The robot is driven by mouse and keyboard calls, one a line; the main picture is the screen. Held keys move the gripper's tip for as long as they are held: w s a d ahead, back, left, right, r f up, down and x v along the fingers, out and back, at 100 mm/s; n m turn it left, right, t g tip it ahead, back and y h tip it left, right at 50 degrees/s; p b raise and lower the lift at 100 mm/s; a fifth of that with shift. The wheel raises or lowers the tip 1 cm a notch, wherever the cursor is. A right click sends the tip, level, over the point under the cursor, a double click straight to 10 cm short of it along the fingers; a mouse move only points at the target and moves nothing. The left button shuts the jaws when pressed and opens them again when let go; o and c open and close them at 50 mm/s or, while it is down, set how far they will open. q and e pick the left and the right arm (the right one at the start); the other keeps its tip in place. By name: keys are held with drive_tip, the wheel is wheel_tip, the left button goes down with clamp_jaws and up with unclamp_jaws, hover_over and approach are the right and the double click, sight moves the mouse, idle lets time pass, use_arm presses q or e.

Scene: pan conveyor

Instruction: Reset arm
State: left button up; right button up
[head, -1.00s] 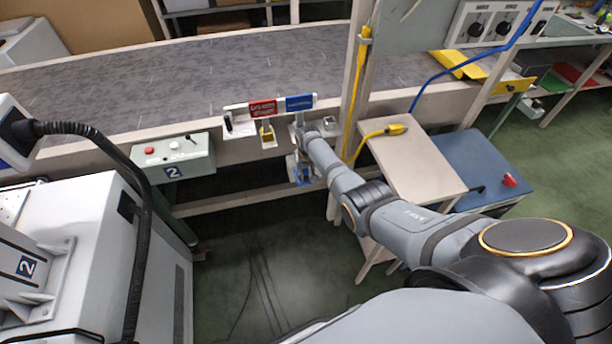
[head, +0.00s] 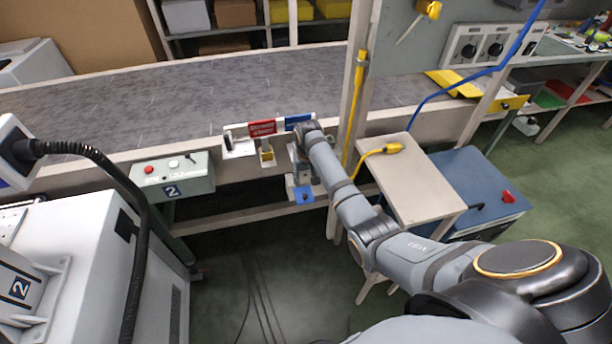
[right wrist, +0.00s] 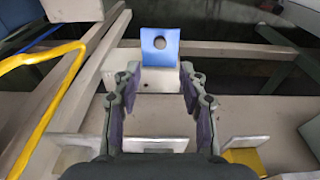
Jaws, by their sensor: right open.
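My right gripper (head: 298,172) points down in front of the rack on the conveyor's near side, below the blue sign (head: 299,121). In the right wrist view the right gripper (right wrist: 160,88) has its two fingers wide apart with nothing between them. A blue tag (right wrist: 160,44) with a round hole is beyond the fingertips, apart from them, in front of a pale bracket. The blue tag also shows in the head view (head: 303,194), just below the gripper. My wrist partly hides the blue sign's right end. My left gripper is not in view.
A red sign (head: 262,127) and a yellow piece (head: 267,155) are left of the gripper. A control box (head: 172,176) marked 2 stands further left. A post (head: 350,110), a yellow cable (head: 375,152) and a small table (head: 415,165) are close on the right.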

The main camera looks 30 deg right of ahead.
wheel_tip(320, 180, up, 2)
drive_tip(key=shift+s+r, duration=0.15)
drive_tip(key=shift+r, duration=0.05)
idle(0.3)
drive_tip(key=s+f+n+p, duration=0.1)
drive_tip(key=s+f+p, duration=0.1)
drive_tip(key=s+f, duration=0.85)
drive_tip(key=s+f+p, duration=0.2)
drive_tip(key=s+f, duration=0.5)
drive_tip(key=f, duration=0.7)
drive_tip(key=s+f+p, duration=0.1)
drive_tip(key=s+f, duration=0.2)
drive_tip(key=s, duration=0.7)
drive_tip(key=s+f+n+p, duration=0.1)
drive_tip(key=s+f, duration=0.3)
drive_tip(key=s, duration=0.7)
drive_tip(key=s+f+p, duration=0.1)
drive_tip(key=s+f, duration=0.3)
drive_tip(key=s, duration=0.7)
drive_tip(key=shift+n, duration=0.4)
